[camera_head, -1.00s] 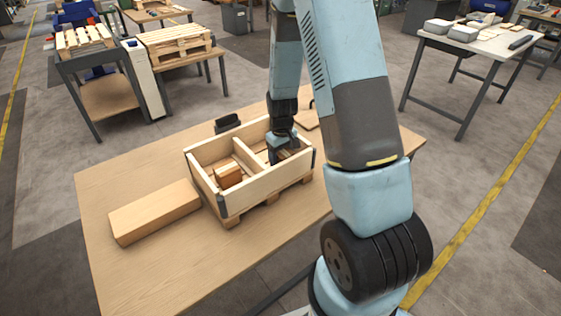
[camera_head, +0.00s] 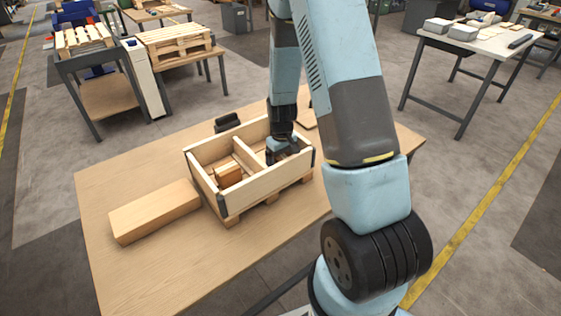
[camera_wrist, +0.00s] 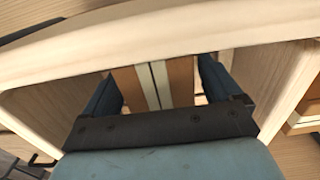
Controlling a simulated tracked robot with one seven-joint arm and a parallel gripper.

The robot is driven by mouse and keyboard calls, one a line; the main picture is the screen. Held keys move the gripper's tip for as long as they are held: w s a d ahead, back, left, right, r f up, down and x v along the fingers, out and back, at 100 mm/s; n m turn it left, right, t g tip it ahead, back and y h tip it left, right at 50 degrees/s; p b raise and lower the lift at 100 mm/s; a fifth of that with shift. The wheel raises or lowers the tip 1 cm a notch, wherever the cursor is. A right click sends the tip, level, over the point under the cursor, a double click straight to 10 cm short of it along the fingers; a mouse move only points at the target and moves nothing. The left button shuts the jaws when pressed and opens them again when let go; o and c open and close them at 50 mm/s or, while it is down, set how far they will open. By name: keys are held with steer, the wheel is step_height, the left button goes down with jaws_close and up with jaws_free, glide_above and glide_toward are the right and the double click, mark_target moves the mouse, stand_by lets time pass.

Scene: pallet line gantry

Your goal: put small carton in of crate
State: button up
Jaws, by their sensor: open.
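The wooden crate (camera_head: 262,185) stands on the table, split by a divider into compartments. A small brown carton (camera_head: 228,174) sits in its left part. My gripper (camera_head: 282,155) points down into the right compartment, its fingertips below the rim. In the wrist view my gripper (camera_wrist: 160,85) is open, its two blue-grey fingers apart. Between them lies a brown surface with a pale central strip (camera_wrist: 160,85), which looks like a taped carton top. Its lower part is hidden by the gripper, and I cannot tell whether the fingers touch it. The crate wall (camera_wrist: 170,38) crosses above.
A long brown carton (camera_head: 155,212) lies on the wooden table (camera_head: 150,275) left of the crate. A black object (camera_head: 227,122) is behind the crate. A flat brown piece (camera_head: 306,119) lies behind its right end. The table's front left is clear.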

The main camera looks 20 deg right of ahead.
steer(key=shift+r, duration=0.1)
step_height(320, 180, up, 12)
steer(key=shift+r, duration=0.1)
steer(key=s+r+t, duration=0.1)
steer(key=s+r, duration=0.3)
steer(key=r, duration=0.6)
steer(key=s+a+r+m+t, duration=0.1)
steer(key=s+r+m+t, duration=0.2)
steer(key=s+r, duration=1.4)
steer(key=s+t, duration=0.1)
steer(key=s, duration=0.2)
steer(key=shift+s+a+r+m+t, duration=0.25)
steer(key=shift+s+r+m+t, duration=0.05)
steer(key=shift+s+r, duration=0.1)
